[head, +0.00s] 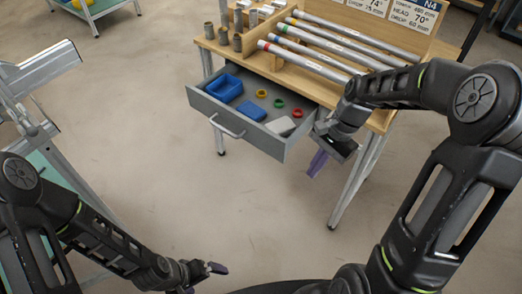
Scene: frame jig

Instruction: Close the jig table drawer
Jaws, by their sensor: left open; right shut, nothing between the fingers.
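The grey drawer (241,128) of the wooden jig table (268,66) is pulled out towards me. It has a light bar handle (226,126) on its front. Inside lie blue bins (224,88), small coloured rings (279,103) and a pale item (280,126). My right gripper (317,162) is shut and empty, just right of the drawer's right front corner and apparently lower than its rim. I cannot tell whether it touches the drawer. My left gripper (217,268) is open and empty, low at the bottom of the view, well away from the drawer.
Several grey tubes (320,42) with coloured bands lie on the table top, with short cylinders (237,42) at its left. A sign board (400,18) stands behind. A metal frame on a stand (42,70) is at the left. The floor before the drawer is clear.

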